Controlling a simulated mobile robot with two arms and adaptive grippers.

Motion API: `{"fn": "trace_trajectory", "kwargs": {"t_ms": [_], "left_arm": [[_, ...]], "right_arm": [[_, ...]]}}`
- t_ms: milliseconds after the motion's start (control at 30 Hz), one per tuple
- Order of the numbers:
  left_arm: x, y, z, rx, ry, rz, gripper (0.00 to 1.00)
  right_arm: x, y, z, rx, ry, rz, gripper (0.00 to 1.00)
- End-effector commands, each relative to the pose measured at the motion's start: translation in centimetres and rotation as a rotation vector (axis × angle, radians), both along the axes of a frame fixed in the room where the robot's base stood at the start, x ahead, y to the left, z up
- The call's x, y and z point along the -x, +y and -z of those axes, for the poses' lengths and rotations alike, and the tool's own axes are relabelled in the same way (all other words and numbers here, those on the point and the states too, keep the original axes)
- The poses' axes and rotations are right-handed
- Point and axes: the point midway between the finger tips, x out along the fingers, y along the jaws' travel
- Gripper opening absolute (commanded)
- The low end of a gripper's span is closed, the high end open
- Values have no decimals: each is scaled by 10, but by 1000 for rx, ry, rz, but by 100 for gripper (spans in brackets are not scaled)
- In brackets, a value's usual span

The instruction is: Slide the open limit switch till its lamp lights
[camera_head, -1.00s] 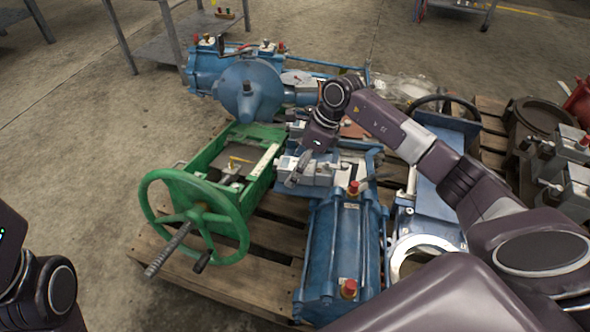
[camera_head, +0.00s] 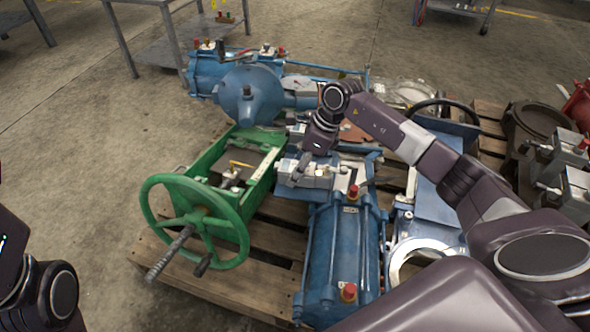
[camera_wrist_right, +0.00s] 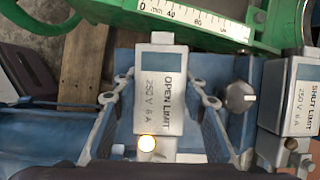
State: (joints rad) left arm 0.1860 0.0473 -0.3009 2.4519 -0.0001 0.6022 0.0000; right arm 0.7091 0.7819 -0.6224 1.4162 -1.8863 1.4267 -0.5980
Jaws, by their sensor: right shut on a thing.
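In the right wrist view the open limit switch (camera_wrist_right: 161,90) is a pale grey box marked OPEN LIMIT. The lamp (camera_wrist_right: 147,143) at its lower end glows bright yellow-white. My right gripper (camera_wrist_right: 162,112) has a finger on each side of the box and is shut on it. In the head view my right gripper (camera_head: 303,166) is over the blue actuator's top, partly hidden by its own wrist. My left gripper is out of view; only part of that arm shows at lower left.
The shut limit switch (camera_wrist_right: 303,95) is to the right, its lamp (camera_wrist_right: 291,144) dark. A scale (camera_wrist_right: 195,20) runs along a green part above. The green handwheel (camera_head: 195,222) and a blue cylinder (camera_head: 342,250) are close by on the wooden pallet (camera_head: 235,285).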

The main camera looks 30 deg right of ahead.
Motion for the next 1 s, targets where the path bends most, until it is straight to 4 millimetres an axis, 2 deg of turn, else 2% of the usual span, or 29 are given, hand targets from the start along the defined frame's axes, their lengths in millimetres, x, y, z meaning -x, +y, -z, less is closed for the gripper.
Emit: {"fn": "trace_trajectory", "kwargs": {"t_ms": [233, 267, 400, 767, 867, 1000], "left_arm": [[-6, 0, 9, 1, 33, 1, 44], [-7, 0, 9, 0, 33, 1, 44], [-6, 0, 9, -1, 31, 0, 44], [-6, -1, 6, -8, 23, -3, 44], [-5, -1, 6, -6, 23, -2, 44], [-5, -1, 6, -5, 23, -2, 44]], "right_arm": [[-1, -2, -1, 2, -2, 3, 0], [-1, -2, -1, 2, -2, 3, 42], [-1, -2, 0, 2, -3, 2, 56], [-1, -4, -6, 1, -3, 3, 56], [1, -9, -20, 3, -6, 3, 56], [6, -20, -47, 4, -7, 2, 56]]}}
